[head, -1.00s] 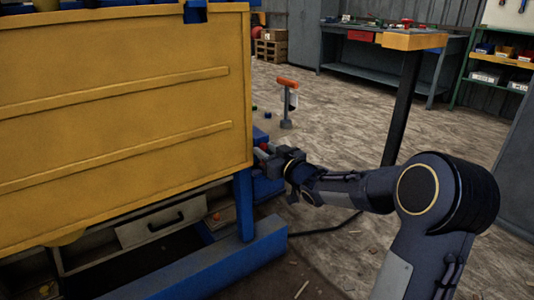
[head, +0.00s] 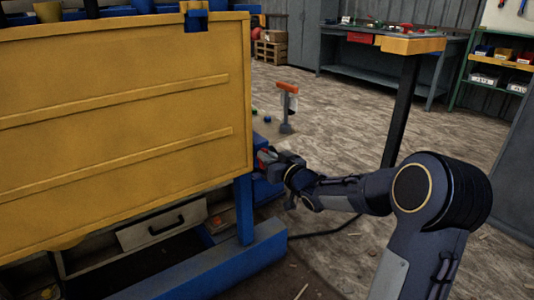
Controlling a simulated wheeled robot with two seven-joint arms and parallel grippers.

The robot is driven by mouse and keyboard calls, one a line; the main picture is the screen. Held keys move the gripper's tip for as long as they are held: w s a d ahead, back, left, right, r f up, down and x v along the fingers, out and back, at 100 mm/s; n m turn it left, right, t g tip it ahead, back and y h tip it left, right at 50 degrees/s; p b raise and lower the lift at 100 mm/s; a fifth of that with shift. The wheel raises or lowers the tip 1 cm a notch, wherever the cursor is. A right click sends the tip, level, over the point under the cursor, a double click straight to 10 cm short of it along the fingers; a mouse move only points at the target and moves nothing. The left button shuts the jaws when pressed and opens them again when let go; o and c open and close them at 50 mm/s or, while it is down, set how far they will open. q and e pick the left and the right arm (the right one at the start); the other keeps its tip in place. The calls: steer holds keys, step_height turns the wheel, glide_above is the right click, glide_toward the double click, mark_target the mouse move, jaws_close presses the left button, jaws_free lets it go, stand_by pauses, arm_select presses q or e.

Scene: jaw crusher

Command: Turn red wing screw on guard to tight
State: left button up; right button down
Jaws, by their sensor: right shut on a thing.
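The yellow guard panel (head: 120,125) fills the left of the head view, with two raised ribs across it. My right gripper (head: 270,160) is at the panel's right edge, beside the blue frame. It is shut on a small red part, the red wing screw (head: 263,156), of which only a little shows between the jaws and the frame. The screw's angle is hidden by the gripper. My left gripper is not in view.
A blue frame leg (head: 244,210) and a blue base beam (head: 215,262) stand below the panel. A grey drawer (head: 161,227) sits underneath. A post with an orange top (head: 287,88) stands on the floor behind. A workbench (head: 390,75) is at the back right.

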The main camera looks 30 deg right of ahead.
steer(key=shift+d+f+m+p, duration=0.25)
steer(key=shift+m+p, duration=1.75)
steer(key=shift+m, duration=0.7)
steer(key=shift+d+f+m+p, duration=0.2)
steer(key=shift+f+m+p, duration=0.1)
steer(key=shift+m+p, duration=2.1)
steer(key=shift+d+f+m+p, duration=0.25)
steer(key=shift+m+p, duration=1.4)
steer(key=shift+m, duration=1.35)
steer(key=c, duration=1.5)
jaws_free()
